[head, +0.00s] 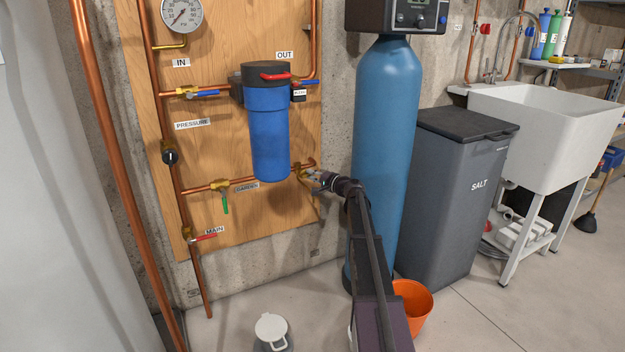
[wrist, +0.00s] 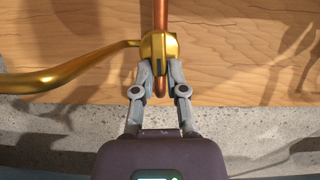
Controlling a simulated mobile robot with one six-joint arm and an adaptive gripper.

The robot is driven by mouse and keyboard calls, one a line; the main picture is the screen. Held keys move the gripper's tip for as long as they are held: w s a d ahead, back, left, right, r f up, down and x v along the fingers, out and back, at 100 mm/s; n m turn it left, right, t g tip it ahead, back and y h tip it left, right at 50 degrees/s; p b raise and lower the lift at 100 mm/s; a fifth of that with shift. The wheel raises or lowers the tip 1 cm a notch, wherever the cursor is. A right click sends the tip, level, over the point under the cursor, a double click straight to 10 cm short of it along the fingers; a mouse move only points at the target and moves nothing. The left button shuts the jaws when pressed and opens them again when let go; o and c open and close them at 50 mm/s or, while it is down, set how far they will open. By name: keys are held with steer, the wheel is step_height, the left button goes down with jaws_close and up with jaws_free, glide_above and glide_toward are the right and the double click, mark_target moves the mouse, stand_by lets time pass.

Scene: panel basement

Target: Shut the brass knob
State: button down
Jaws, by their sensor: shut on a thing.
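The brass knob (wrist: 158,46) is at the middle top of the wrist view, on a brass fitting in line with a copper pipe. In the head view the brass fitting (head: 303,172) sits at the right end of the pipe labelled GARDEN, low on the wooden board. My gripper (wrist: 158,68) has its two grey fingers closed in on the knob, one on each side. In the head view my gripper (head: 311,177) reaches the fitting from the right, and my arm hides part of that spot. How far the knob is turned cannot be told.
A curved brass spout (wrist: 60,78) runs left from the fitting. A blue filter housing (head: 268,130) hangs just above. A green-handled valve (head: 224,200) is left on the same pipe. A blue tank (head: 385,140) stands close right, with an orange bucket (head: 414,305) in front.

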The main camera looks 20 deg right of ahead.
steer(key=shift+w+a+m, duration=0.15)
steer(key=shift+w+m, duration=0.25)
steer(key=shift+w, duration=0.05)
steer(key=c, duration=0.7)
jaws_free()
steer(key=shift+r, duration=0.1)
steer(key=shift+s, duration=0.3)
steer(key=v, duration=1.1)
steer(key=shift+s+d+f, duration=0.25)
steer(key=shift+s+f, duration=0.05)
steer(key=shift+s, duration=0.05)
